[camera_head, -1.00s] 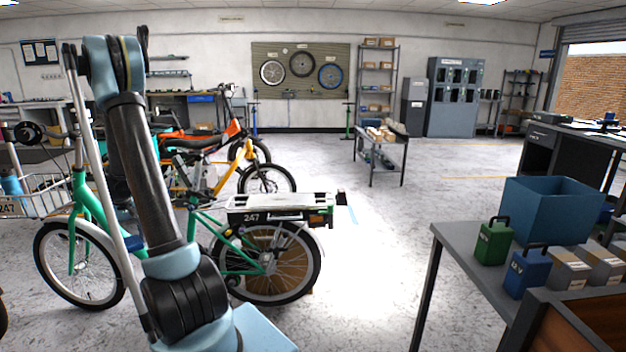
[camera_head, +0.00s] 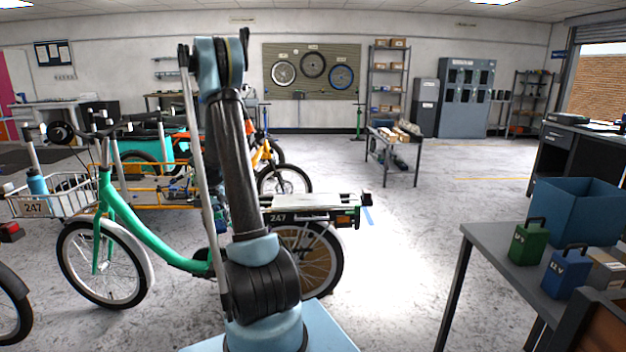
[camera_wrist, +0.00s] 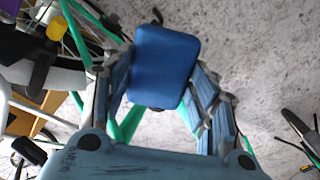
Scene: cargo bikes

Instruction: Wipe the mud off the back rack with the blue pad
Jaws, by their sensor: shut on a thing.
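The green bike numbered 247 (camera_head: 150,232) stands side-on in the head view. Its back rack (camera_head: 305,201), with a pale flat top, lies just right of my arm; I cannot make out mud on it at this distance. In the wrist view my gripper (camera_wrist: 165,70) is shut on the blue pad (camera_wrist: 166,62), which sits between the two fingers. Green bike tubes (camera_wrist: 77,35) show behind and left of the pad. In the head view my arm hides most of the gripper, left of the rack. The rack's top is not clearly seen in the wrist view.
A grey bench (camera_head: 488,240) at right holds a blue bin (camera_head: 574,212), a green box (camera_head: 529,243) and a blue box (camera_head: 566,273). Other bikes stand behind the green one. Floor (camera_head: 400,260) between rack and bench is clear. A low shelf table (camera_head: 395,145) stands farther back.

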